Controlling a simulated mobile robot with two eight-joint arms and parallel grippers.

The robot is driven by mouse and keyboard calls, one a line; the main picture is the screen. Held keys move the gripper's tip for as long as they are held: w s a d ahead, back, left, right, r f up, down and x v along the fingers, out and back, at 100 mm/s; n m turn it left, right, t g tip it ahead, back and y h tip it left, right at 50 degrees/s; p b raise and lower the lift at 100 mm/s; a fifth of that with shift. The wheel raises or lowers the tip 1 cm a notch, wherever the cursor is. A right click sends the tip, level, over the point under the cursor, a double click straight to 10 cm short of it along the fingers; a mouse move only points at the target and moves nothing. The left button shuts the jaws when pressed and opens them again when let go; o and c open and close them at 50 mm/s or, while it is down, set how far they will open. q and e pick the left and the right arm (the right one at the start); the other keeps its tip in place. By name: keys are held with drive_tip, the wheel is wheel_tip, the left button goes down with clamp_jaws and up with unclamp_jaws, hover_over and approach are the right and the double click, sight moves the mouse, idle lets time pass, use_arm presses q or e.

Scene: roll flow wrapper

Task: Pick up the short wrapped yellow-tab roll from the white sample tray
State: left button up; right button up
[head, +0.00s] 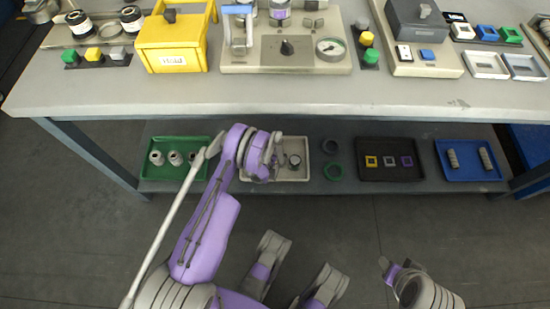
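The white sample tray (292,177) is on the lower shelf, its left part hidden behind my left arm. A short roll with a dark top (294,160) stands in it, just right of my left gripper. Another small part of something shows beside it, mostly covered. No yellow tab can be made out. My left gripper (274,158) is over the left part of this tray; its fingertips are too hidden to tell open from shut. The end of my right arm (408,283) is low at the bottom right, away from the shelf, its fingers not clear.
The bench top (190,97) overhangs the shelf.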

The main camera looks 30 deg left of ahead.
use_arm(q)
drive_tip(key=c, duration=1.5)
